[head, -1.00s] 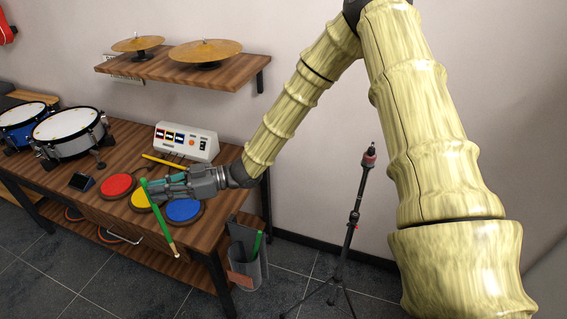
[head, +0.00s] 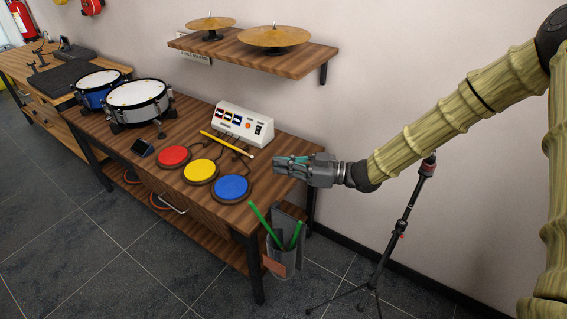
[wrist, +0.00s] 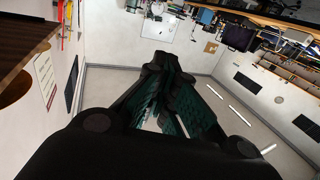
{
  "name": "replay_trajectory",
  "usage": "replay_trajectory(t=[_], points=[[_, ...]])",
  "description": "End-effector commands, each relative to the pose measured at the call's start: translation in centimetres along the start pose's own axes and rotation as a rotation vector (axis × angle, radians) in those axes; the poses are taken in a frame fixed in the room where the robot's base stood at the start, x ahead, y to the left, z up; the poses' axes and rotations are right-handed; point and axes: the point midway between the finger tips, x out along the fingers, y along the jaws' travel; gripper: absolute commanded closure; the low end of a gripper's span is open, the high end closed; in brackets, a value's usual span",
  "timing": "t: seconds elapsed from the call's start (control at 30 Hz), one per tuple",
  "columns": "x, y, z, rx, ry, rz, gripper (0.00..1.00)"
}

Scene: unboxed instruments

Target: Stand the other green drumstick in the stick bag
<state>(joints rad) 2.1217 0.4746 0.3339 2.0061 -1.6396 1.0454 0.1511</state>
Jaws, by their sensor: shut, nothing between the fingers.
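The stick bag (head: 284,267), a grey pouch with an orange-brown patch, hangs at the right end of the drum table. Two green drumsticks stand in it. One green drumstick (head: 264,223) leans to the left with its upper part well above the rim. The other green drumstick (head: 296,235) sits lower at the right side. Their lower ends are hidden inside the bag. My gripper (head: 279,165) is shut and empty, above and apart from the bag, beyond the blue pad. In the wrist view its dark fingers (wrist: 163,92) are closed together.
The table (head: 223,214) holds red, yellow and blue pads (head: 232,188), a yellow drumstick (head: 226,144), a white control box (head: 244,123) and drums (head: 137,95). A cymbal shelf (head: 250,55) is above. A black stand (head: 404,220) is at right.

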Motion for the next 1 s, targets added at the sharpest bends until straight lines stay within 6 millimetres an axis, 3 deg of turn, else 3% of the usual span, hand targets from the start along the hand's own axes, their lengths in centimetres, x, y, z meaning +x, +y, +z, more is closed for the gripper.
replay_trajectory(t=[1.0], points=[[-0.1, 0.1, 6.3, -0.001, 0.000, 0.002, 1.00]])
